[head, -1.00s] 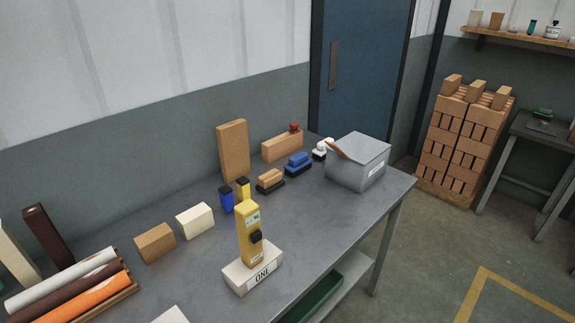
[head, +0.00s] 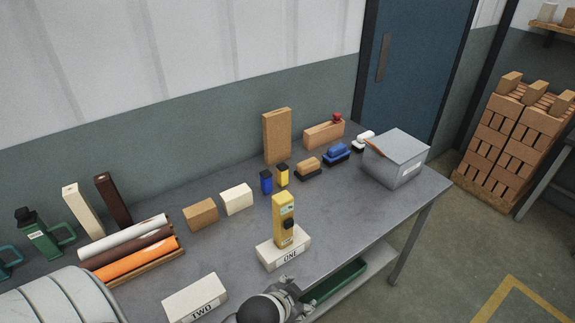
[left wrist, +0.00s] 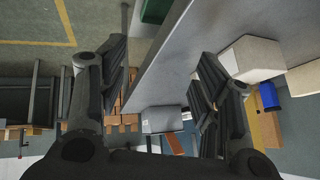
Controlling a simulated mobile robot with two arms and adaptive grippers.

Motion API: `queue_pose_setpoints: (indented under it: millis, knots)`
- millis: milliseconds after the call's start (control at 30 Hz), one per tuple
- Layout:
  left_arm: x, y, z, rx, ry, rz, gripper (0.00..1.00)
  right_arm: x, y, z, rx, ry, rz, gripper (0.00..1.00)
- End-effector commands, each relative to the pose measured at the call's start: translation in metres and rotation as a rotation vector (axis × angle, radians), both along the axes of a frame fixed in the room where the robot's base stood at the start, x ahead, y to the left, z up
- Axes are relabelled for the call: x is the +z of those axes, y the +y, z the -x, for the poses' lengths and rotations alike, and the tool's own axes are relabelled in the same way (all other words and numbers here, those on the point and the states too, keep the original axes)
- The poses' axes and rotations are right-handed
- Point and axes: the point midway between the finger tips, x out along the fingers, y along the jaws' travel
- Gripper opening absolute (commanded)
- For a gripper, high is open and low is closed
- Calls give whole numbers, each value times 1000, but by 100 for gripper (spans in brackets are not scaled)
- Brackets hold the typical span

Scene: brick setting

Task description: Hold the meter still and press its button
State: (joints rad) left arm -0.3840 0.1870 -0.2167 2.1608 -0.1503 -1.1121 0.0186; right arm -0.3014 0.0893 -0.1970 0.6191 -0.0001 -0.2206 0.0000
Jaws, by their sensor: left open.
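The yellow meter (head: 283,217) stands upright on a cream base marked ONE (head: 272,259), near the table's front edge. My left gripper (head: 296,292) has come in at the bottom, in front of the base and apart from the meter. In the left wrist view the fingers of the left gripper (left wrist: 160,85) are spread with nothing between them. There a cream block (left wrist: 252,57) lies beside the right finger; I cannot make out the meter. My right gripper is not in view.
A second cream base marked TWO (head: 195,298) lies left of my gripper. Rolls (head: 140,250), small bricks (head: 236,199), blue and yellow pieces (head: 266,181) and a tall brick (head: 277,137) stand behind. A grey box (head: 396,158) is at the right end. Table right of the meter is clear.

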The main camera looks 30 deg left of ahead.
Motion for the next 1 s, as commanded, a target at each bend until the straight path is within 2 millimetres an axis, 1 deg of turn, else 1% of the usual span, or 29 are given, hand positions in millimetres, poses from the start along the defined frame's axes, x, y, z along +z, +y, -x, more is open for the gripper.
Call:
queue_pose_setpoints:
  millis: [33,67,100,167,200,267,300,367,400,433,467,500,567,600,667,700,767,800,867,900,967,1000]
  knots:
    - [20,-2,-28,-34,-100,-31,59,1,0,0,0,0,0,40]
    - [32,-4,-44,-56,-164,-50,59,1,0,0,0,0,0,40]
    - [52,-8,-66,-90,-254,-78,59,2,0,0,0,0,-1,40]
    - [84,-16,-96,-150,-398,-122,59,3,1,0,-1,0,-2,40]
    - [108,-24,-115,-194,-495,-151,59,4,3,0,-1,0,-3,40]
    - [145,-37,-138,-270,-643,-202,59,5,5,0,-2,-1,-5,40]
    - [171,-49,-151,-329,-744,-236,59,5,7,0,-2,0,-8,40]
    - [208,-68,-164,-422,-889,-289,59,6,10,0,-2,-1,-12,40]
    - [232,-82,-170,-490,-983,-324,59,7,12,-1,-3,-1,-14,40]
    - [248,-93,-172,-543,-1050,-352,59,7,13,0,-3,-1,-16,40]
    - [264,-104,-173,-599,-1116,-379,59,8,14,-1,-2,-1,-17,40]
    - [281,-119,-173,-677,-1198,-417,59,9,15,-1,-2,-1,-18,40]
    - [304,-141,-168,-802,-1313,-475,59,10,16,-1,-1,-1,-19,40]
    - [315,-155,-163,-891,-1382,-517,59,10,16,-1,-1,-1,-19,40]
    - [327,-174,-154,-1033,-1473,-578,59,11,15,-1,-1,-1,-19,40]
    - [331,-186,-147,-1132,-1524,-621,59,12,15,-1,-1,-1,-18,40]
    - [331,-199,-136,-1289,-1586,-686,59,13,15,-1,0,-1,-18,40]
    - [329,-205,-130,-1396,-1614,-731,59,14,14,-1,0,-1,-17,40]
    - [320,-211,-121,-1567,-1637,-797,59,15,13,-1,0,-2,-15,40]
    - [312,-211,-116,-1683,-1637,-843,59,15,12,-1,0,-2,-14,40]
    - [297,-206,-111,-1863,-1614,-909,59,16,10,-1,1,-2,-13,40]
    - [287,-199,-109,-1982,-1584,-953,59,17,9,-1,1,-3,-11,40]
